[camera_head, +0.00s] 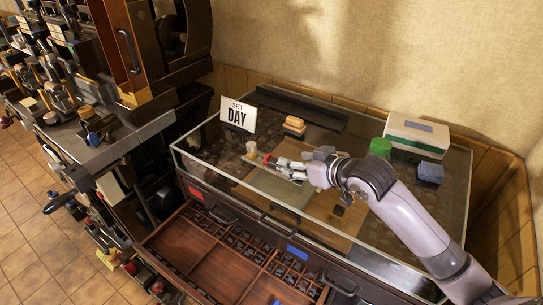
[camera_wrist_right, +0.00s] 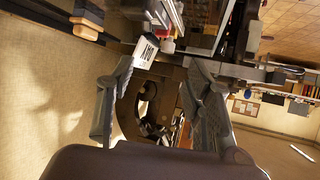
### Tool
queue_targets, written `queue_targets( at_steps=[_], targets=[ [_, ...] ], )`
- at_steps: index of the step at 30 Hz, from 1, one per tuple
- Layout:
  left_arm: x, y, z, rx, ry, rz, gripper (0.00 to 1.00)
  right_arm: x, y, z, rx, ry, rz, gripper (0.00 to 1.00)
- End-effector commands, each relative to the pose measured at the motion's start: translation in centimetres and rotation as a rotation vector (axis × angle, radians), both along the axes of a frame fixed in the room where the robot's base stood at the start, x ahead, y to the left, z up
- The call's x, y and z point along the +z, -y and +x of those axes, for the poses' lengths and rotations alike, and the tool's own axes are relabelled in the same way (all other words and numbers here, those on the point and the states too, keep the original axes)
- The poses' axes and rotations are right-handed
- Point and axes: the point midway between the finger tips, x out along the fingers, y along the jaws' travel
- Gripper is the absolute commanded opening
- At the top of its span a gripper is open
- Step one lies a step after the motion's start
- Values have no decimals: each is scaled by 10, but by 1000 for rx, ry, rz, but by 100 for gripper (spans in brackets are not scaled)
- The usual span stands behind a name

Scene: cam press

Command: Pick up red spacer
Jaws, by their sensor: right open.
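My right gripper (camera_head: 272,161) reaches in from the right over the glass-topped case (camera_head: 350,230), fingers pointing left. In the right wrist view its two fingers (camera_wrist_right: 160,66) are spread apart with nothing held between them. A small red patch (camera_head: 266,157) shows right at the fingertips in the head view; it is too small to tell whether it is the red spacer or whether it touches a finger. A small pale cylinder (camera_head: 251,147) stands just left of the fingertips. My left gripper is not in view.
Tan blocks (camera_head: 294,125), a green round item (camera_head: 380,147), a white box (camera_head: 417,136) and a blue block (camera_head: 430,172) sit on the case. An open compartmented drawer (camera_head: 205,262) juts out in front.

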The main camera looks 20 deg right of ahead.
Motion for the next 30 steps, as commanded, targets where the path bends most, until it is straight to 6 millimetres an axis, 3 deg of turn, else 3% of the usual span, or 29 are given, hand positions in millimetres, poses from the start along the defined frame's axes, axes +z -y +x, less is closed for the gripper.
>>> queue_targets(
  at_steps=[10,21,30],
  targets=[
    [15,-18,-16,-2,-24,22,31,-33,-18,63,-1,0,2,47],
    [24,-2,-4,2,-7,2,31,-49,-24,88,-1,-1,0,47],
    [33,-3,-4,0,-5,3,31,-69,-32,117,-1,-1,-1,47]
  ],
)
